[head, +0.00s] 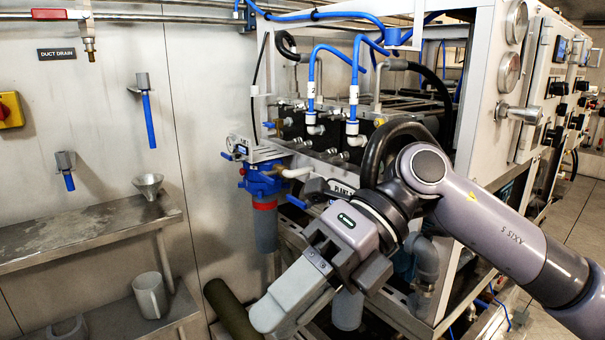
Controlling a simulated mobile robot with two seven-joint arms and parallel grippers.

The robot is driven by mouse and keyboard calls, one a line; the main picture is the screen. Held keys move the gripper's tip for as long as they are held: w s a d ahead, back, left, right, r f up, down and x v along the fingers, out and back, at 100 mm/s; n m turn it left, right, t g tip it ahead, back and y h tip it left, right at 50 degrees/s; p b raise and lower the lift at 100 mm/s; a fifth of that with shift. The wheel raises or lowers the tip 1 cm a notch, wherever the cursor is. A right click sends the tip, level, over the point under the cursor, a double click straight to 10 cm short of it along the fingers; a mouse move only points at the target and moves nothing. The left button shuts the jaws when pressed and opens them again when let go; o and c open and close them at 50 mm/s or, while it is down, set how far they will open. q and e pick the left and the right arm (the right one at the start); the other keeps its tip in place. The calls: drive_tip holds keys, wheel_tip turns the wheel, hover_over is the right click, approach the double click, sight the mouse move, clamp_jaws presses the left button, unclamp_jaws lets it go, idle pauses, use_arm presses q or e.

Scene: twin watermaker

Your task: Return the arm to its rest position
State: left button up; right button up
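My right arm (480,215) reaches in from the right side of the head view, in front of the watermaker frame. My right gripper (283,306) points down and to the left, near the bottom middle. Its light grey fingers overlap from this angle, so the gap between them is hidden. I see no object in it. My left arm and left gripper are not in view.
The watermaker (478,95) with hoses and gauges stands close behind my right arm. A blue-topped filter housing (266,232) is left of the gripper. Steel shelves (85,238) at left hold a funnel (148,186) and a jug (150,295). A dark green cylinder (230,310) lies beside the gripper.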

drive_tip(key=w+r+m+t+y+p, duration=0.3)
drive_tip(key=w+m+t+y, duration=0.25)
drive_tip(key=m+y, duration=0.85)
drive_tip(key=w+d+f+m+t+h+p, duration=0.1)
drive_tip(key=w+d+f+m+t+h, duration=0.1)
drive_tip(key=d+f+m+t+h, duration=0.6)
drive_tip(key=w+d+f+m+t+h+p, duration=0.1)
drive_tip(key=w+f+m+t+h, duration=0.2)
drive_tip(key=f+m+t, duration=0.6)
drive_tip(key=s+d+f+m+g+h, duration=0.2)
drive_tip(key=s+d+f+m+h, duration=0.1)
drive_tip(key=f, duration=0.4)
drive_tip(key=s+d+f+m+g+h+p, duration=0.1)
drive_tip(key=s+d+f+m+g+h, duration=0.1)
drive_tip(key=s+d+f+m+h, duration=0.2)
drive_tip(key=s+d+f+m+g+h+p, duration=0.1)
drive_tip(key=s+d+f+m+g+h, duration=0.1)
drive_tip(key=s+d+f+m, duration=0.3)
drive_tip(key=s+f+h, duration=0.1)
drive_tip(key=s+f, duration=0.3)
drive_tip(key=f, duration=0.1)
drive_tip(key=shift+s+d+f+m+h, duration=0.3)
drive_tip(key=shift+s+d+f, duration=0.05)
drive_tip(key=shift+s, duration=0.05)
